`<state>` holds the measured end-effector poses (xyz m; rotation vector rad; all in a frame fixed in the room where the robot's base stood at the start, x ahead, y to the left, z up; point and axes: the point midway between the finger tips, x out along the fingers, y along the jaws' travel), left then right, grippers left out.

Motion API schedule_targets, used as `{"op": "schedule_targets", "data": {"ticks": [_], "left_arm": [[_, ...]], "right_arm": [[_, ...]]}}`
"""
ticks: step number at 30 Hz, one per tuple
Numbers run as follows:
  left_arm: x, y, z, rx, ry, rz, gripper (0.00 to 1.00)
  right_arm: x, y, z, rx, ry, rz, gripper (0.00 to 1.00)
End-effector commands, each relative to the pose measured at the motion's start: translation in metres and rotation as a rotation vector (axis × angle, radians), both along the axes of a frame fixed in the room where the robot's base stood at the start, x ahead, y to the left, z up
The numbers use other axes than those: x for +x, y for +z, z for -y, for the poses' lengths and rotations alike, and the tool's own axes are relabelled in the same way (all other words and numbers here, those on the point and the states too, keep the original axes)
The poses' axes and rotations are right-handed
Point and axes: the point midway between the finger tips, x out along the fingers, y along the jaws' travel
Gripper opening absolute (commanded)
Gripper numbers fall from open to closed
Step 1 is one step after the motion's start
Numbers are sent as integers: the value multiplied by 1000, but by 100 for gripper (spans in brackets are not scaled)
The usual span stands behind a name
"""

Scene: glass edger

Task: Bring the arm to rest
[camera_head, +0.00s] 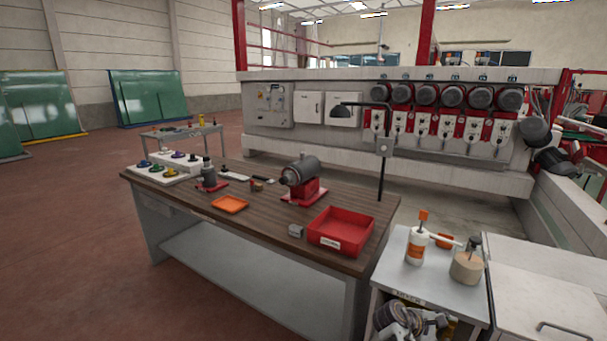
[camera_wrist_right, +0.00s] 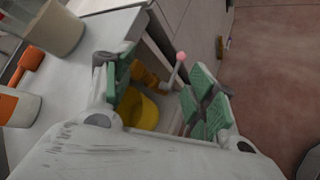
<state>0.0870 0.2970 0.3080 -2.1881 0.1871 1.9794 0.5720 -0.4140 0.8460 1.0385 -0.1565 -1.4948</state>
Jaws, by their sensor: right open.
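My right gripper (camera_wrist_right: 163,78) shows in the right wrist view, with its two green-padded fingers spread apart and nothing held between them. Beyond and below the gap is a yellow round object (camera_wrist_right: 140,108), partly hidden by the left finger. My left gripper is in no frame.
In the head view, a wooden-topped workbench (camera_head: 270,235) holds a red bin (camera_head: 341,231), an orange tray (camera_head: 230,204) and a red-based motor (camera_head: 303,180). A small grey table (camera_head: 400,275) at right carries an orange-and-white bottle (camera_head: 416,247) and a beige pot (camera_head: 466,267). Red floor (camera_head: 60,220) lies open at left.

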Motion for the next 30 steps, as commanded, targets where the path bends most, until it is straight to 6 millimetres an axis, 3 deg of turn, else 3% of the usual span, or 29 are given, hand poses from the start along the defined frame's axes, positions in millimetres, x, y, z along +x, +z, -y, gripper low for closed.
{"op": "schedule_targets", "data": {"ticks": [14,23,30], "left_arm": [[2,0,0,0,0,2,0],[6,0,1,-1,1,6,0],[6,0,1,-2,1,7,0]], "right_arm": [[-74,-39,-25,337,-135,285,57],[-120,-48,-60,570,-226,411,57],[-158,-45,-98,769,-307,473,57]]}}
